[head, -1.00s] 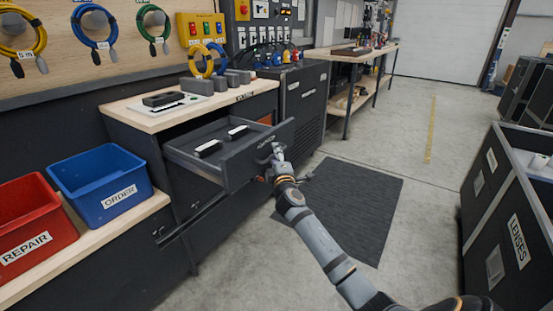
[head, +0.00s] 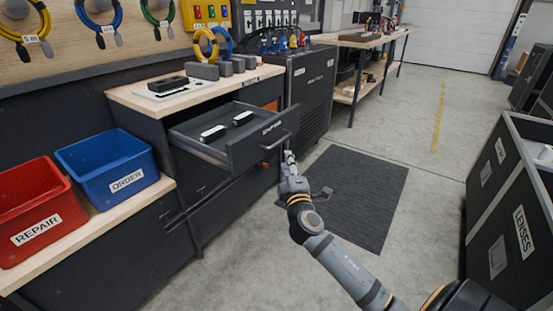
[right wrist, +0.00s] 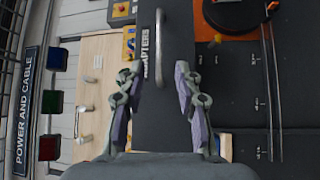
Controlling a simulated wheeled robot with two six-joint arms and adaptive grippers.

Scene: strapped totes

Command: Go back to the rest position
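My right gripper (head: 289,160) is in front of the open drawer (head: 248,148), a little below and apart from its handle (head: 277,140). In the right wrist view the gripper (right wrist: 157,85) has its two fingers spread with nothing between them. The drawer handle (right wrist: 159,48) shows beyond the fingertips, beside the ADAPTERS label (right wrist: 146,55). The drawer is pulled out from the dark cabinet and holds two small dark and white items (head: 213,133). My left gripper is in neither view.
A red REPAIR bin (head: 38,222) and a blue ORDER bin (head: 112,172) stand on the wooden ledge at left. A dark LENSES case (head: 517,215) stands at right. A dark mat (head: 365,195) lies on the floor. Open floor runs between the bench and the case.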

